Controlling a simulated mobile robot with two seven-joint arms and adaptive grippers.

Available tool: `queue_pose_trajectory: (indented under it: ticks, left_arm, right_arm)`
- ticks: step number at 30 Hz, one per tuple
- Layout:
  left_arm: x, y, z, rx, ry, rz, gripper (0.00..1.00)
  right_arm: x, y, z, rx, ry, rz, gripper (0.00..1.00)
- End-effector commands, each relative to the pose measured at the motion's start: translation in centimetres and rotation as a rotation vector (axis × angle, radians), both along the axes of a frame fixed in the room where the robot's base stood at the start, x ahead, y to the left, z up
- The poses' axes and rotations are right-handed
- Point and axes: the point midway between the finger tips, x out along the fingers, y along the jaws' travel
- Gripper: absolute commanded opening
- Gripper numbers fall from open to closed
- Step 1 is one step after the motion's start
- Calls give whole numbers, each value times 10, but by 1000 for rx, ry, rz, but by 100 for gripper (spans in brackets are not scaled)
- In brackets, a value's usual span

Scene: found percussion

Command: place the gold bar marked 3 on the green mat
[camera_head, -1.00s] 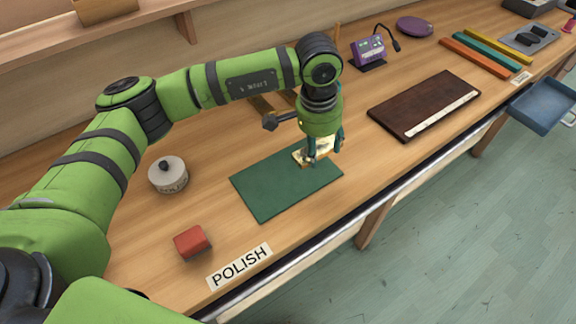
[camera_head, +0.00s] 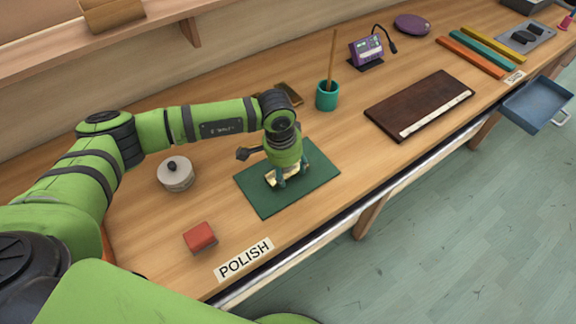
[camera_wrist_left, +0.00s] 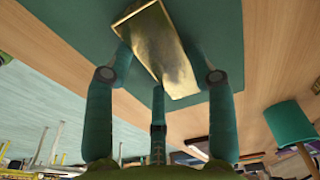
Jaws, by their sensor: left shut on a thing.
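A gold bar (camera_head: 270,179) is in my left gripper (camera_head: 284,180), over the middle of the green mat (camera_head: 262,205). In the left wrist view the bar (camera_wrist_left: 160,45) is shiny and blank on the side that shows. The gripper's teal fingers (camera_wrist_left: 163,65) stand on both sides of it, with the mat (camera_wrist_left: 75,20) behind. I cannot tell whether the bar touches the mat or hangs just above it. No number on it can be read. My right gripper is not in view.
A lidded pale pot (camera_head: 175,175) and a red block (camera_head: 200,237) stand left of the mat. The POLISH label (camera_head: 244,259) lies in front. A teal cup (camera_head: 327,97) with a stick stands behind. A dark brown board (camera_head: 420,103) lies to the right, with bare bench between.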

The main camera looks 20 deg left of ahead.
Motion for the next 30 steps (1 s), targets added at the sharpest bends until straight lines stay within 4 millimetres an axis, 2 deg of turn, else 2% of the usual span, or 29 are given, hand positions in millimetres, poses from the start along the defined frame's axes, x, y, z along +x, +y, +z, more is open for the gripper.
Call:
queue_pose_trajectory:
  ticks: [7, 8, 9, 19, 23, 24, 30]
  left_arm:
    - [1, -1, -2, -1, -3, 0, 0]
    - [0, 0, -3, 1, 1, 0, 64]
    - [0, 0, -2, 1, 1, 0, 79]
    - [0, 0, -2, 1, 1, 1, 79]
    - [0, 0, 4, 1, 1, 1, 79]
    - [1, 0, 5, 0, -2, 0, 79]
    - [-2, 4, 42, 0, -7, 0, 79]
  right_arm:
    - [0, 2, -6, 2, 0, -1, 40]
    - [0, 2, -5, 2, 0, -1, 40]
    - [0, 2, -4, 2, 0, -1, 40]
    - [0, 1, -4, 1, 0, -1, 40]
    - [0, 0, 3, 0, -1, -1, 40]
    - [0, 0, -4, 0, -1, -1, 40]
    - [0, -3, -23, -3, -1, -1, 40]
